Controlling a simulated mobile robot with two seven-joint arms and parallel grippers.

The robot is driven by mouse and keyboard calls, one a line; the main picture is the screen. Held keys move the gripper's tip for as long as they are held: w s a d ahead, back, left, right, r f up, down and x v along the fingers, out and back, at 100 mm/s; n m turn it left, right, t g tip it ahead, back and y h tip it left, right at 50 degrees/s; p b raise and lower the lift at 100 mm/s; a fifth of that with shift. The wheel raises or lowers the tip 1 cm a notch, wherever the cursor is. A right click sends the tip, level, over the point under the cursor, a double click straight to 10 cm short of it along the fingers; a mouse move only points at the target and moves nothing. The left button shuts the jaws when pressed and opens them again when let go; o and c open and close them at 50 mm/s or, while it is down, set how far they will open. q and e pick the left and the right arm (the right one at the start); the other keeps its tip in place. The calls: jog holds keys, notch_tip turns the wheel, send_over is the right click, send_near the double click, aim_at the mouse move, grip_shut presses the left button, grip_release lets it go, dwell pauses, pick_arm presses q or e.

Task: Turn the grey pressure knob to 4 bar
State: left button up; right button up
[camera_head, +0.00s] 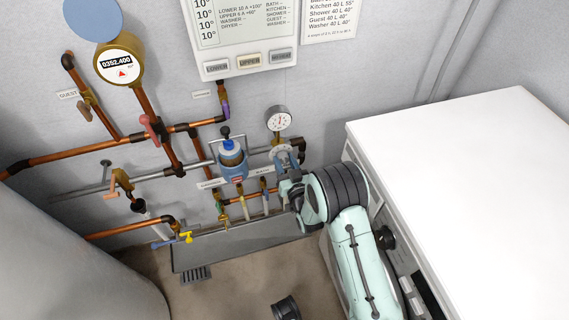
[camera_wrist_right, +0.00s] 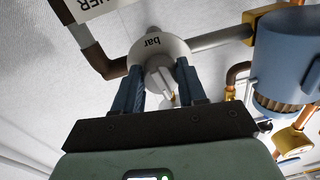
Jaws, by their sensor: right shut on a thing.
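The grey pressure knob (camera_wrist_right: 160,73) shows in the right wrist view, in front of a round pale dial plate (camera_wrist_right: 152,48) marked "bar". My right gripper (camera_wrist_right: 160,90) has its two blue fingers on either side of the knob and is shut on it. In the head view my right gripper (camera_head: 285,177) reaches the valve just below the round pressure gauge (camera_head: 278,119). The gauge needle is too small to read. The knob's scale marks are mostly hidden, so its setting cannot be told.
A blue filter housing (camera_head: 233,160) stands just left of the valve and also shows in the right wrist view (camera_wrist_right: 285,60). Copper pipes (camera_head: 100,145) cross the wall. A white appliance (camera_head: 460,160) stands close at right. A grey trough (camera_head: 240,244) lies below.

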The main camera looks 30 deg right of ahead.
jog(key=m+b, duration=0.2)
jog(key=m, duration=0.1)
jog(key=shift+f, duration=0.15)
jog(key=shift+m, duration=0.5)
pick_arm(q)
notch_tip(320, 180, down, 6)
jog(key=a+b, duration=0.1)
jog(key=a, duration=0.1)
jog(key=shift+a+r+y+b, duration=0.15)
jog(key=shift+r+y+b, duration=0.05)
jog(key=shift+y+b, duration=0.1)
pick_arm(e)
jog(key=shift+a+m, duration=0.15)
jog(key=shift+m, duration=0.85)
pick_arm(q)
jog(key=shift+s, duration=0.1)
pick_arm(e)
jog(key=o, duration=1.1)
jog(key=shift+c, duration=0.2)
